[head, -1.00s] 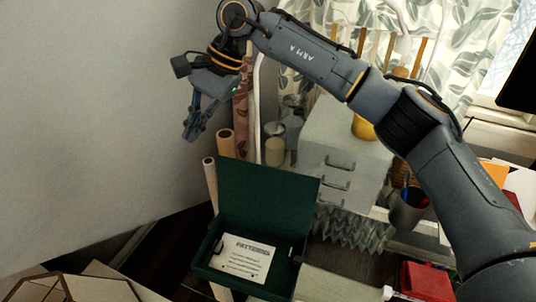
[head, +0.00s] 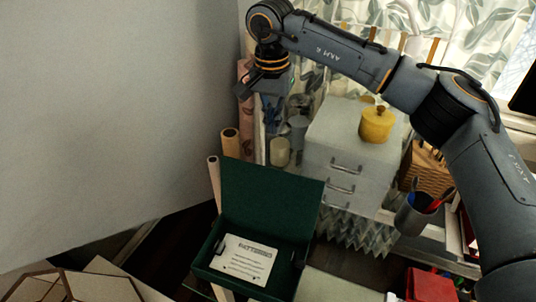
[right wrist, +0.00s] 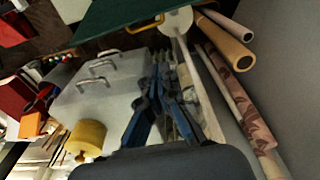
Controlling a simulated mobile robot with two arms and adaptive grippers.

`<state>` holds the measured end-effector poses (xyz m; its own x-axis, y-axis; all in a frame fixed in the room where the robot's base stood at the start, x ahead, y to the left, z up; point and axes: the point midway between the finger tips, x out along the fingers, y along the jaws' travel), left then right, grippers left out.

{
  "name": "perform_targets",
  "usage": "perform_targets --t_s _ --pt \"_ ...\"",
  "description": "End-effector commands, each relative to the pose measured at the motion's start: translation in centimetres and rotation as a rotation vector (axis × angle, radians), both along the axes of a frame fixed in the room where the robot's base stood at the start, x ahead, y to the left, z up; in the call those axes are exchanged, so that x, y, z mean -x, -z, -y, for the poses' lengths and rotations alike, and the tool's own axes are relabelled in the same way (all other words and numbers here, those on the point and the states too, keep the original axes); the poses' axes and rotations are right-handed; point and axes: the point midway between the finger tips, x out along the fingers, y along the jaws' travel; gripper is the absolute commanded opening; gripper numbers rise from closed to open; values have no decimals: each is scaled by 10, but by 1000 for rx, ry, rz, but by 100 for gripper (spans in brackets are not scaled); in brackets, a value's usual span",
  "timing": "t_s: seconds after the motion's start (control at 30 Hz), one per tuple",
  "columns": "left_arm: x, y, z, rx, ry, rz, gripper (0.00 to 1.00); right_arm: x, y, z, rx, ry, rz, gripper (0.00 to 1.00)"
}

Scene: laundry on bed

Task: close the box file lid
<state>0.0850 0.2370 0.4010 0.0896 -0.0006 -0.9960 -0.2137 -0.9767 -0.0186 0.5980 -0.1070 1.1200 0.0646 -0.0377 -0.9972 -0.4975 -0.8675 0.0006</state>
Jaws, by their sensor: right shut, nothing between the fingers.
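The dark green box file (head: 204,258) stands open at the bottom centre of the head view. Its lid (head: 268,203) is raised upright at the back. A white printed card (head: 243,259) lies inside the box. In the right wrist view the green lid (right wrist: 125,18) shows as a strip at the top edge. My right gripper (head: 272,118) is above and behind the lid, apart from it, partly hidden by its wrist in the head view. Its blue fingers (right wrist: 163,65) are shut and empty in the right wrist view. My left gripper is not in view.
A drawer unit (head: 345,150) with a yellow pot (head: 376,125) stands right of the lid. Rolled tubes (head: 230,143) lean behind the box on the left. A pen cup (head: 413,215) and a red object (head: 430,286) are at the right. A wall closes off the left side.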

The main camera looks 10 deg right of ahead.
Motion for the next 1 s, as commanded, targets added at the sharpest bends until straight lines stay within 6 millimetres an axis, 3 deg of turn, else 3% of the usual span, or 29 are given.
perform_targets --t_s 0.4,0.7,1.0 --pt "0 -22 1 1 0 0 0 -5 90 3 0 0 -6 0" --pt "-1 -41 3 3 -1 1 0 24 81 -13 0 -1 1 0" --pt "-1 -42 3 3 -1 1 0 28 82 -16 0 1 2 0"
